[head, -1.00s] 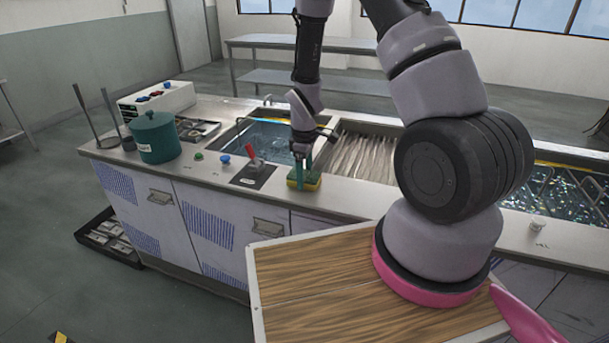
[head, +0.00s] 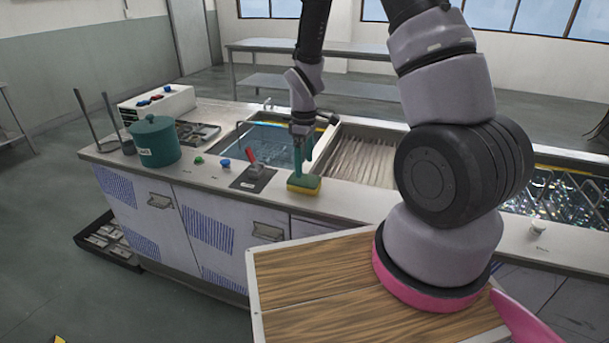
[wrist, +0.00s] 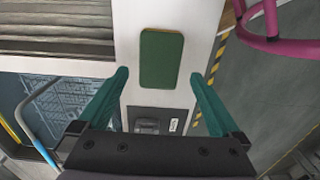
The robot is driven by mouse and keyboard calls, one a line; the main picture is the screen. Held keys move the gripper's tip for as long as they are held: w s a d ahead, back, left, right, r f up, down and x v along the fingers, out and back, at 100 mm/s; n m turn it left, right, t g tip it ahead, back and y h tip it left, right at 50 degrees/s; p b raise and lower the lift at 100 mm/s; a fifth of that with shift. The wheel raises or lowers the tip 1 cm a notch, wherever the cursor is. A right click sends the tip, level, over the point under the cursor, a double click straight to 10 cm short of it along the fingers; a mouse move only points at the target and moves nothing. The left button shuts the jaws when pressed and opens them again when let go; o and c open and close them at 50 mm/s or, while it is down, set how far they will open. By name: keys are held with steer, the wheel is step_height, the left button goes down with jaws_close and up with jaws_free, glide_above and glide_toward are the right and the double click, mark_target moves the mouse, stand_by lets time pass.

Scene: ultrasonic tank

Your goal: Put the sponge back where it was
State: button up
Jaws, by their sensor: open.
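The sponge (head: 304,184), yellow below with a green top, lies flat on the steel counter's front ledge, right of the red-handled lever. In the wrist view its green top (wrist: 161,58) shows whole, beyond and between my fingertips. My gripper (head: 303,158), with teal fingers, is just above the sponge in the head view. In the wrist view my gripper (wrist: 158,82) is open and empty, with a clear gap between the fingers and the sponge.
The red-handled lever (head: 252,160) stands close left of the sponge. Blue (head: 225,163) and green (head: 198,160) knobs and a teal pot (head: 157,142) are further left. A water-filled tank (head: 265,138) and a ribbed section (head: 355,158) lie behind. The ledge right of the sponge is clear.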

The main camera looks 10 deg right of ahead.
step_height(320, 180, up, 6)
step_height(320, 180, up, 10)
steer(key=m+t, duration=0.2)
steer(key=m, duration=0.1)
glide_above(305, 179)
steer(key=s+d, duration=0.1)
steer(key=d, duration=0.1)
steer(key=s+d+r+m+t+y, duration=0.15)
steer(key=s+r+m, duration=0.3)
steer(key=r, duration=0.45)
steer(key=s+d+r+m+t, duration=0.2)
steer(key=s+r+m+t, duration=0.1)
steer(key=s+r+m, duration=0.5)
steer(key=s+r, duration=0.3)
steer(key=s, duration=0.2)
steer(key=shift+s+r+t, duration=0.3)
steer(key=shift+r+t, duration=0.05)
steer(key=shift+r, duration=0.05)
